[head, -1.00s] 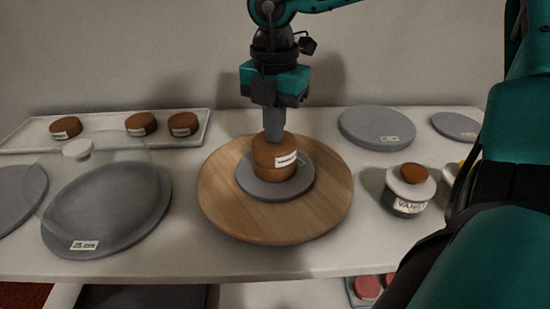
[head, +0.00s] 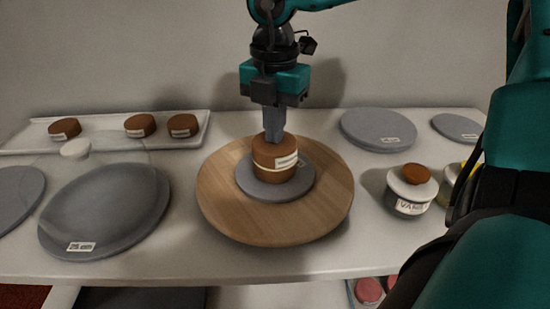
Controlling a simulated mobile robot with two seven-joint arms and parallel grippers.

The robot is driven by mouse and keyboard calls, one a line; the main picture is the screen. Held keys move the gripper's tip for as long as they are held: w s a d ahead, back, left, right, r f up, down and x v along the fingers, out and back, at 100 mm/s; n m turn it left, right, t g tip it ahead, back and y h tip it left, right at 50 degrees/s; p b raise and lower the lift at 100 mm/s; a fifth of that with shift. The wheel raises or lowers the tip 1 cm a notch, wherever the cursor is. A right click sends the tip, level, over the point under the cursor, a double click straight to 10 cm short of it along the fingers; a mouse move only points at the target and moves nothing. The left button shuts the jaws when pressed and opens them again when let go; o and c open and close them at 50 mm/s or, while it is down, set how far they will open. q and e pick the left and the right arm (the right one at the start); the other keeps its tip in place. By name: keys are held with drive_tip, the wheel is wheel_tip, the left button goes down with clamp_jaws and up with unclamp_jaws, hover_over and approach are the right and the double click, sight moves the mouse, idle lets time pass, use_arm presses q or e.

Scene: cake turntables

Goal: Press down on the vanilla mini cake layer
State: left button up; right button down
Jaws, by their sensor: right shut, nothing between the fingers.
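A brown mini cake (head: 268,165) stands on a small grey disc (head: 304,184) at the middle of a round wooden turntable (head: 225,205). It looks like stacked layers with a pale line between them, and a white label is on its right front; I cannot read the label. My right gripper (head: 274,138) points straight down with its fingers shut and empty. Its fingertips are at the top of the cake and appear to touch it. My left gripper is not in view.
A white tray (head: 100,142) with several brown cake layers is at the back left. A glass dome with a white knob (head: 76,148) covers a grey disc (head: 105,215). Grey discs (head: 378,128) lie at the back right. A jar labelled VANILLA (head: 408,198) stands at the right.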

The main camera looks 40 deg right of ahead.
drive_tip(key=shift+s+f+b, duration=0.15)
drive_tip(key=shift+f+b, duration=0.1)
drive_tip(key=shift+b, duration=0.35)
idle(0.6)
drive_tip(key=shift+r+b, duration=0.2)
drive_tip(key=shift+b, duration=0.15)
idle(0.7)
drive_tip(key=shift+f+b, duration=0.15)
drive_tip(key=shift+b, duration=0.4)
idle(0.5)
drive_tip(key=shift+b, duration=0.35)
idle(0.5)
drive_tip(key=shift+b, duration=0.3)
drive_tip(key=shift+b, duration=0.4)
idle(1.0)
idle(0.6)
wheel_tip(320, 180, up, 9)
drive_tip(key=p, duration=0.5)
drive_tip(key=shift+r+p, duration=0.2)
drive_tip(key=shift+p, duration=0.1)
